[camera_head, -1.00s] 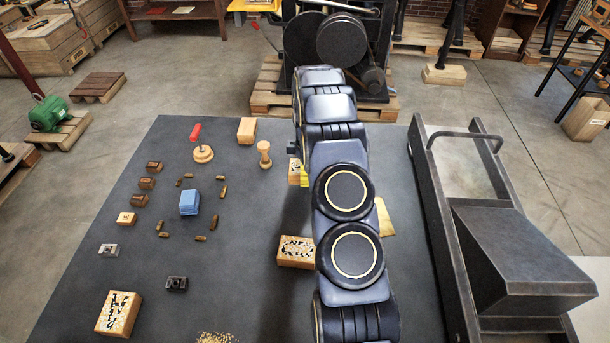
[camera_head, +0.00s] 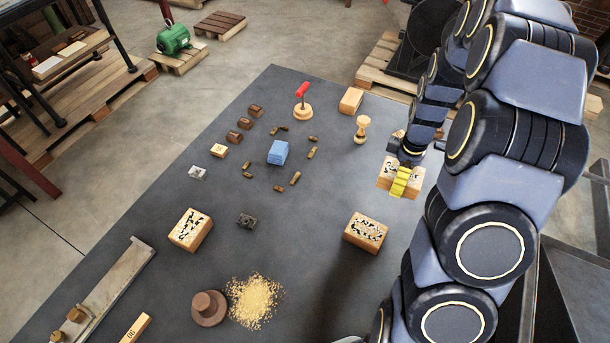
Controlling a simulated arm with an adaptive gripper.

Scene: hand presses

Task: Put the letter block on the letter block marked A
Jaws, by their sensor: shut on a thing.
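My gripper (camera_head: 402,166) is at the right of the mat, in front of my arm. It is low over a pale wooden block with a black pattern (camera_head: 386,177), and whether it touches that block cannot be told. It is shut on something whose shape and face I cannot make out. A yellow ribbed strip (camera_head: 400,183) shows just below it. Several small letter blocks stand in a row at the left: dark brown ones, of which one is the middle one (camera_head: 245,123), and a pale one (camera_head: 218,150). Their marks are too small to read, so I cannot tell which is marked A.
A blue block (camera_head: 278,152) stands inside a ring of small brass pieces. A red-handled tool (camera_head: 302,102) and a wooden peg (camera_head: 361,129) stand behind.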

